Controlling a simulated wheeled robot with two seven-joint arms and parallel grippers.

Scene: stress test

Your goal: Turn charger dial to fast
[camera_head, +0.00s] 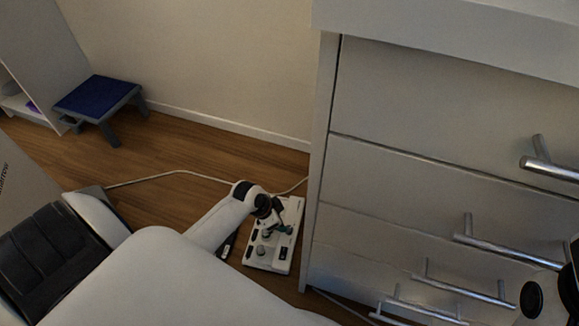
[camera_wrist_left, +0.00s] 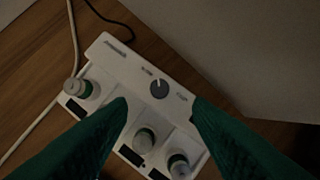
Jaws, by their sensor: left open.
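The white charger (camera_head: 281,262) lies on the wooden floor beside the drawer unit. In the left wrist view, the charger (camera_wrist_left: 115,62) has a round dark grey dial (camera_wrist_left: 159,89) with a pale mark near its top edge. Small labels sit on both sides of the dial, too blurred to read. My left gripper (camera_head: 277,226) is over the charger. In the wrist view its two green fingers (camera_wrist_left: 159,104) are open, one on each side of the dial, with nothing between them. I cannot tell their height above the dial.
Several cylinders, one of them (camera_wrist_left: 88,88), stand in the charger. A pale cable (camera_head: 170,174) runs across the floor. The drawer unit (camera_head: 420,160) with bar handles stands close on the right. A blue-topped step stool (camera_head: 98,95) is far left; floor near it is clear.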

